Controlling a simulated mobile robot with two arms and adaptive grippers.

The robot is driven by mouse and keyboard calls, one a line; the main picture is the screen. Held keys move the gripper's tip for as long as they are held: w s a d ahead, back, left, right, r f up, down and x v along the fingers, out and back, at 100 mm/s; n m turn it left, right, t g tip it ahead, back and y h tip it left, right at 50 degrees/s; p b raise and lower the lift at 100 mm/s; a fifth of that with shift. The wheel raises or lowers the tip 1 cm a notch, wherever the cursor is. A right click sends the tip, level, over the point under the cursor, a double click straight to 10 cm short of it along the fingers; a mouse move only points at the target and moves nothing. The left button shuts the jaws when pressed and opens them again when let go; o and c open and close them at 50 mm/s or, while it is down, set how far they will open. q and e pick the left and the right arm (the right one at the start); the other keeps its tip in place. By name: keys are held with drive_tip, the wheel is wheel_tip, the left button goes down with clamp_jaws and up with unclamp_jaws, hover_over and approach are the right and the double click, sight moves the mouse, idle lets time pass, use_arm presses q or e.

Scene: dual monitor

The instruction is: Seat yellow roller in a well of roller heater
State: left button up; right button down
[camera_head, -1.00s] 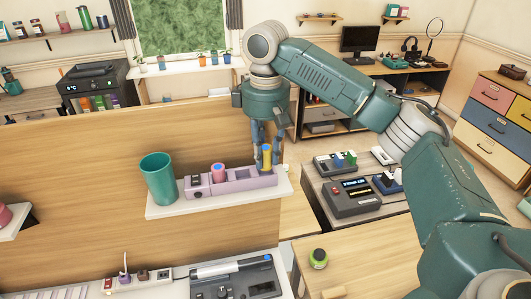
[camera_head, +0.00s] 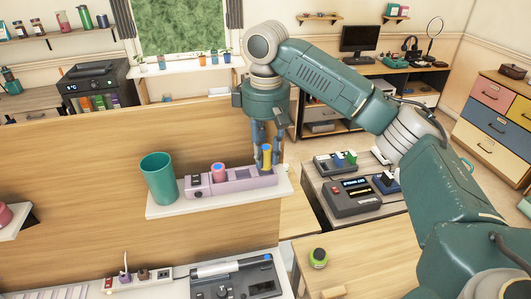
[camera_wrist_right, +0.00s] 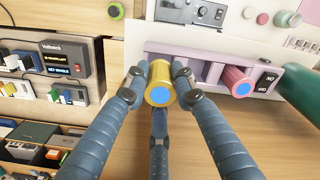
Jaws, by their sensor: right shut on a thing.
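The yellow roller (camera_head: 266,156) is held between the fingers of my right gripper (camera_head: 266,160), which points down at the right end of the pink roller heater (camera_head: 236,180). In the right wrist view my right gripper (camera_wrist_right: 158,88) is shut on the yellow roller (camera_wrist_right: 159,84), whose blue end faces the camera. The roller is at the end of the roller heater (camera_wrist_right: 208,58); I cannot tell how deep it sits in a well. A pink roller (camera_head: 218,171) stands in another well, also seen in the wrist view (camera_wrist_right: 238,80). My left gripper is not in view.
The heater stands on a white shelf (camera_head: 160,209) on a wooden panel. A teal cup (camera_head: 158,178) stands left of the heater. A control box (camera_head: 352,197) sits on a lower table at right. A green jar (camera_head: 318,258) is on the wooden top below.

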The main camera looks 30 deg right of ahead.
sight(266, 147)
drive_tip(key=shift+f, duration=1.15)
drive_tip(key=c, duration=1.4)
unclamp_jaws()
drive_tip(key=shift+o, duration=0.2)
wheel_tip(266, 147, up, 12)
drive_tip(key=shift+f, duration=0.1)
